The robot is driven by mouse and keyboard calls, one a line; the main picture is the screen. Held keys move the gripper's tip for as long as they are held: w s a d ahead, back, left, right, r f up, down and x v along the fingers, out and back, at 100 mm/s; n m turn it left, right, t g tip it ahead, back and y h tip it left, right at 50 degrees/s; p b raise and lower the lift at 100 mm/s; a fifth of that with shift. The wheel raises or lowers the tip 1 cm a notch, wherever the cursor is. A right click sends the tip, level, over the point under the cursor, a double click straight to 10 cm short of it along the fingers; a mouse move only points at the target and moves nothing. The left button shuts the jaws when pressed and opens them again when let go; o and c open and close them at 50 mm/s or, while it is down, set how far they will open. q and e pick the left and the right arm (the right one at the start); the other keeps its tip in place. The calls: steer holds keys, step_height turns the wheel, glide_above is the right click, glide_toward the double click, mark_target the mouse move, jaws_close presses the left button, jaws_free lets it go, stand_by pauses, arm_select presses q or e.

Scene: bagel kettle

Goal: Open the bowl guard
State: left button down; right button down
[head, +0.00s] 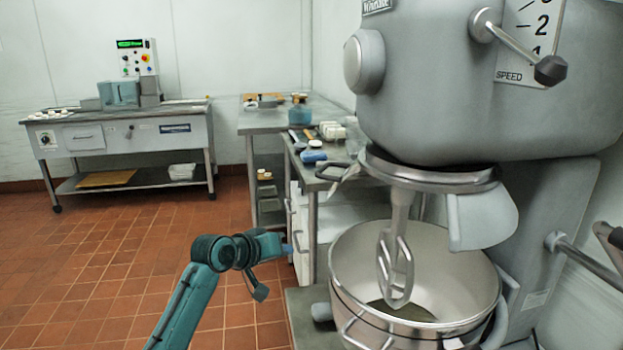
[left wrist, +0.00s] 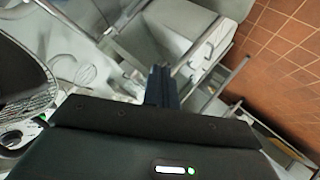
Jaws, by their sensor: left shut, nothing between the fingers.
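The large grey mixer (head: 490,90) stands at the right. A metal ring (head: 440,180) under its head looks like part of the bowl guard, with a grey chute-like piece (head: 482,220) hanging at its right front. My right gripper is not in view.
A steel side table (head: 262,122) with several small items stands behind and left of the bowl. A machine bench (head: 110,133) is at the back left. The tiled floor (head: 110,260) at left is clear. A lever (head: 585,260) sticks out at the mixer's right.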

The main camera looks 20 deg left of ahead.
arm_select(q)
steer(key=s+d+r+m+t+y+p, duration=0.1)
steer(key=s+d+r+m+t+y, duration=0.1)
steer(key=s+d+r+t, duration=0.4)
steer(key=m+t+p, duration=0.1)
steer(key=m+t, duration=0.1)
steer(key=m, duration=0.1)
glide_toward(319, 178)
steer(key=w, duration=0.2)
steer(key=w+r+p, duration=0.1)
steer(key=w, duration=0.2)
steer(key=shift+w+d, duration=0.25)
steer(key=shift+w+r, duration=0.1)
steer(key=shift+w, duration=0.5)
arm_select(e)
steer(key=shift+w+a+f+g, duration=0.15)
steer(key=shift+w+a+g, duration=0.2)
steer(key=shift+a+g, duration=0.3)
arm_select(q)
steer(key=shift+w+p, duration=0.1)
steer(key=shift+p, duration=0.25)
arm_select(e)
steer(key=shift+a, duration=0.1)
